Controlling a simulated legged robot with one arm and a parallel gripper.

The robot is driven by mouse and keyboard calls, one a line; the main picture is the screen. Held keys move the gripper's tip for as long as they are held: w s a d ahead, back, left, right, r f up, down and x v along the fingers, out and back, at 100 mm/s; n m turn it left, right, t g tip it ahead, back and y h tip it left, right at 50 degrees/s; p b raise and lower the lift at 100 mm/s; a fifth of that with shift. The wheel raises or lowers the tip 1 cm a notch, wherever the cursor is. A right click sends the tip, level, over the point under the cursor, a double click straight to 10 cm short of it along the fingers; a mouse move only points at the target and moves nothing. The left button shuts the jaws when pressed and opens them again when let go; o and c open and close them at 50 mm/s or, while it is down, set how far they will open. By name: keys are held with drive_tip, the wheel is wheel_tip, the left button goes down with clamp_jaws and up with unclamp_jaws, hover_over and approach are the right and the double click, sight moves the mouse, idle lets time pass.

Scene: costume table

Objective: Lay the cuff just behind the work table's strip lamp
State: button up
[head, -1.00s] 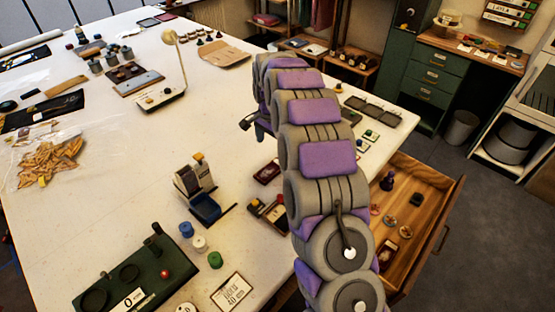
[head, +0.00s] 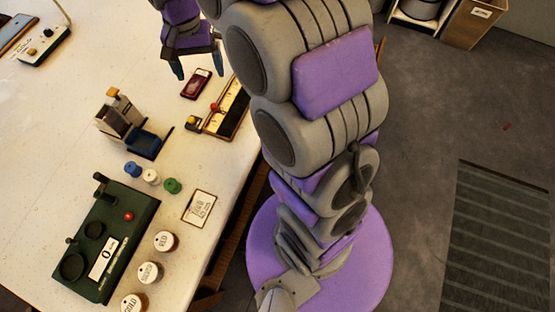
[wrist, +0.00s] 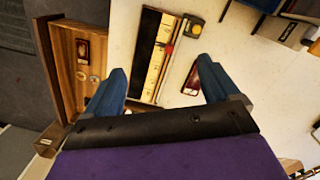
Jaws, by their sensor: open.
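My gripper (head: 198,68) is open and empty above the white work table (head: 75,130). Its two blue fingers spread apart in the wrist view (wrist: 160,70). A small dark red case (head: 196,83) lies on the table near the fingertips and also shows in the wrist view (wrist: 191,80). A lamp (head: 45,42) with a pale base and knobs stands at the table's upper left, cut off by the frame. I cannot tell whether it is the strip lamp. I cannot make out the cuff with certainty in either view.
An open wooden drawer (wrist: 64,87) with small items shows in the wrist view. Bare table lies at left.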

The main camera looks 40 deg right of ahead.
drive_tip(key=s+d+n+g, duration=0.1)
drive_tip(key=s+n, duration=0.5)
drive_tip(key=s, duration=2.4)
drive_tip(key=shift+f, duration=0.3)
